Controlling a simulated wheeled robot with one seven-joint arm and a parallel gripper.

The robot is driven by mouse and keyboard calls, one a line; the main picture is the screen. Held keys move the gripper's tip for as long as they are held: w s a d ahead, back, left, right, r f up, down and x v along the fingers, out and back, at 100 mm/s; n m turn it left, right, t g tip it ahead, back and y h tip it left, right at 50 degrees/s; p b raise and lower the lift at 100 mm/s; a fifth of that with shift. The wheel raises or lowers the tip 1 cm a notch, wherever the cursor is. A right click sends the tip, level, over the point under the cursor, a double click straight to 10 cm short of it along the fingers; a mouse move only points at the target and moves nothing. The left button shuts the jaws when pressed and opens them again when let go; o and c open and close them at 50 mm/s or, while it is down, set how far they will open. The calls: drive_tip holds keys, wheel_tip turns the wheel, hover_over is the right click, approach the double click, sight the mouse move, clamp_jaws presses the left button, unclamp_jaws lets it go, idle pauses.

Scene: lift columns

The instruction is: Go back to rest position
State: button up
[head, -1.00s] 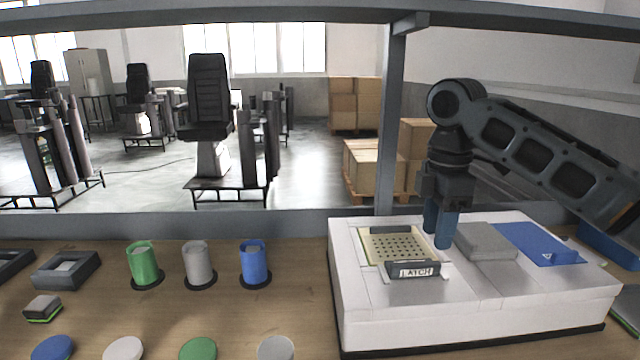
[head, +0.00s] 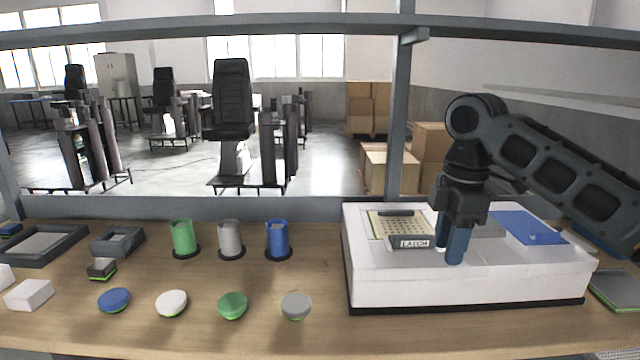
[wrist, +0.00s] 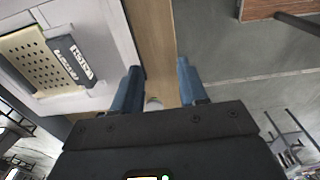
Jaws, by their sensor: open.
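My gripper (head: 449,245) has blue fingers and hangs over the front part of a white box-shaped station (head: 465,290) on the right of the table. In the wrist view my gripper (wrist: 158,90) is open, its two fingers apart with nothing held between them. The station carries a perforated beige plate with a dark part marked LATCH (head: 411,242), just left of the fingers. The same latch part (wrist: 70,62) shows at the left of the wrist view. A blue panel (head: 528,228) and a grey block (head: 488,229) lie on the station, the block partly hidden behind my gripper.
Green, grey and blue cups (head: 277,240) stand in a row left of the station. Several round lids (head: 232,305) lie in front of them. Dark trays (head: 118,241) are at the left. A metal frame post (head: 401,120) and top bar stand behind the table.

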drive_tip(key=s+a+f+m+t+y, duration=0.2)
drive_tip(key=a+f+y, duration=0.3)
drive_tip(key=a, duration=0.5)
drive_tip(key=s+a+f+m+t+y, duration=0.1)
drive_tip(key=s+a+f+y, duration=0.15)
drive_tip(key=a+f, duration=0.6)
drive_tip(key=s+a+f+m+t+y, duration=0.2)
drive_tip(key=s+a+f+m+t, duration=0.2)
drive_tip(key=s+a+m+t, duration=0.3)
drive_tip(key=s+d+f+m+t+h, duration=0.1)
drive_tip(key=s+d+f+m+h, duration=0.15)
drive_tip(key=s+d, duration=0.4)
drive_tip(key=s+d+f+m+t+h, duration=0.1)
drive_tip(key=s+d+m+h, duration=0.15)
drive_tip(key=s, duration=0.65)
drive_tip(key=s+d+f+m+t+h, duration=0.1)
drive_tip(key=s+d+m+h, duration=0.1)
drive_tip(key=s+d+m, duration=0.45)
drive_tip(key=s+d+r+n+h, duration=0.1)
drive_tip(key=s+d+r, duration=0.3)
drive_tip(key=s, duration=0.5)
drive_tip(key=s+d+r+n+t+h, duration=0.1)
drive_tip(key=s+d+r+n+h, duration=0.1)
drive_tip(key=s+d+r, duration=0.3)
drive_tip(key=s, duration=0.3)
drive_tip(key=shift+s+d+r+t, duration=0.3)
drive_tip(key=shift+s+r, duration=0.05)
drive_tip(key=shift+s, duration=0.05)
